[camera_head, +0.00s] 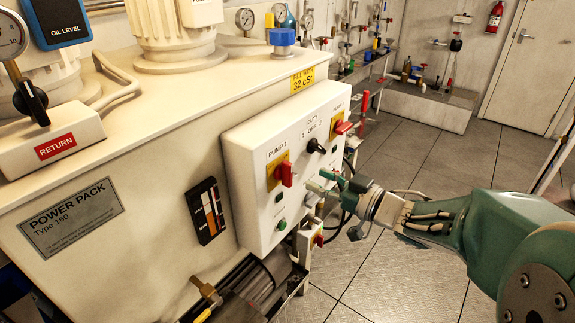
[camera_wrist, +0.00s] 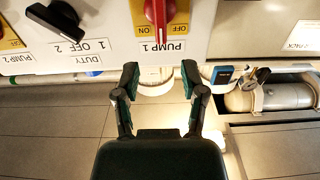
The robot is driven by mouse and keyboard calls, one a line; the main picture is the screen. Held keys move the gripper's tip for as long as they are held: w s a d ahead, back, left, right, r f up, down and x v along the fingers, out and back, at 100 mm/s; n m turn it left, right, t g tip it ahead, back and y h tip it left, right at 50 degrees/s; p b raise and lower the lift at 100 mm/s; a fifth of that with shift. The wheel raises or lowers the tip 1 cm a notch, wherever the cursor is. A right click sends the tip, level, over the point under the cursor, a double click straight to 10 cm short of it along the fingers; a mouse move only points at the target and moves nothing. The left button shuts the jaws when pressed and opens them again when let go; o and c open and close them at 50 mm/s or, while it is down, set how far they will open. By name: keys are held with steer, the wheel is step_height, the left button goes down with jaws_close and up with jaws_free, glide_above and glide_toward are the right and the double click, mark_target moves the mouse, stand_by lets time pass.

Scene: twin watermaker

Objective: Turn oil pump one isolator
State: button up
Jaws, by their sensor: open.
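The pump 1 isolator is a red rotary handle on a yellow plate, on the white control box's front face (camera_head: 257,206). In the head view the red handle (camera_head: 286,173) sits under the label PUMP 1, left of my gripper (camera_head: 323,183). In the wrist view, which is upside down, the handle (camera_wrist: 158,12) is at the top centre above the PUMP 1 label. My gripper (camera_wrist: 161,78) is open, with its two dark fingers apart and nothing between them. The fingertips point toward the handle and appear apart from it.
A black duty switch (camera_head: 315,146) and a second red isolator (camera_head: 342,127) share the panel. Small buttons (camera_head: 282,224) sit below. A power pack tank (camera_head: 150,170) stands behind the box. Grey tiled floor (camera_head: 400,270) is open to the right.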

mark_target(292, 168)
steer(key=x, duration=0.8)
steer(key=shift+w+a, duration=0.1)
steer(key=shift+a, duration=0.15)
steer(key=shift+d, duration=0.1)
jaws_close()
